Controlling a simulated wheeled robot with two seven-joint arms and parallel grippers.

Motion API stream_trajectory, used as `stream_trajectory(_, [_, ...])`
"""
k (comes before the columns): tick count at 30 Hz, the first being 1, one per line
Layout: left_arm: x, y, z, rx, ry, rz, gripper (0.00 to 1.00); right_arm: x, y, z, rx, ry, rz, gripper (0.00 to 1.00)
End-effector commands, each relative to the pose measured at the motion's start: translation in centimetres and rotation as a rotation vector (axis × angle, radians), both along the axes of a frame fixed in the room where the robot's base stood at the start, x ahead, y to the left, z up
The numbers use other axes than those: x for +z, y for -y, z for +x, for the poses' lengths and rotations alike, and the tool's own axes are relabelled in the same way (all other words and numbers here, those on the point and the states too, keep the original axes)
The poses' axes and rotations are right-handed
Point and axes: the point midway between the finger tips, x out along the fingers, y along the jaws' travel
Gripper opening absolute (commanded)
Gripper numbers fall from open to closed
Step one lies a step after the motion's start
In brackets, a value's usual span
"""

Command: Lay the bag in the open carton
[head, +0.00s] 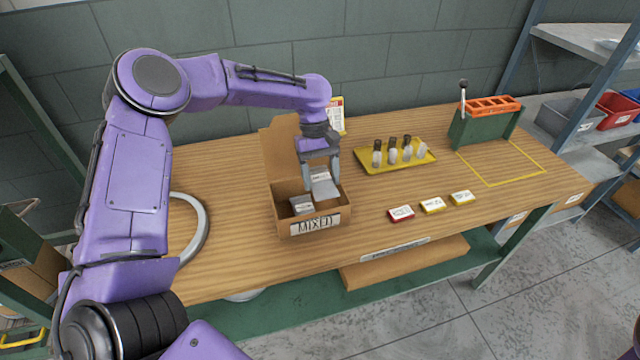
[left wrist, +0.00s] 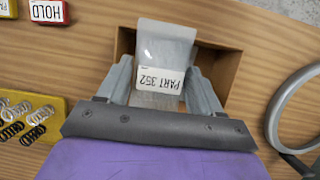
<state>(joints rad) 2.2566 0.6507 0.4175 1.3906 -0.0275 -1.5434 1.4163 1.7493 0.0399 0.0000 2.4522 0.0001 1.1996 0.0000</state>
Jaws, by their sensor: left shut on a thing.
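The open carton (head: 283,218) stands on the workbench with its flap raised at the back and a "MIXED" label on its front. It also shows in the left wrist view (left wrist: 222,75). My left gripper (head: 320,172) points down over the right part of the carton and is shut on a clear bag (head: 324,187). In the left wrist view the bag (left wrist: 166,45) carries a white "PART 352" label and hangs between the fingers (left wrist: 160,88), over the carton opening. Another grey bag with a white label (head: 302,204) lies inside the carton on the left. My right gripper is not in view.
A yellow tray (head: 372,168) with several springs sits behind right. A green stand with an orange rack (head: 485,122) is at the far right. A grey ring (head: 201,238) lies left.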

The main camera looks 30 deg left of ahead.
Motion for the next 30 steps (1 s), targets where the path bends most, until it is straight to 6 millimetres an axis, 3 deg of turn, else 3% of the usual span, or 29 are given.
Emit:
stream_trajectory(6, [-3.6,-0.4,0.4,0.004,-0.007,0.001,0.23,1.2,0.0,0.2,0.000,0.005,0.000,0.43])
stream_trajectory(15, [-4.0,-0.4,0.4,0.004,-0.007,0.002,0.23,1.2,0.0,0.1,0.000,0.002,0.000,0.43])
stream_trajectory(16, [-4.0,-0.4,0.4,0.004,-0.008,0.001,0.75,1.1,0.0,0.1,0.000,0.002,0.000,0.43])
stream_trajectory(25, [-4.0,-0.4,0.4,0.004,-0.008,0.001,0.76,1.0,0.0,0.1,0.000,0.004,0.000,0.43])
stream_trajectory(30, [-1.9,-1.1,1.1,0.004,-0.002,0.004,0.76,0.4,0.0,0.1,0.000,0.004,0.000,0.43])
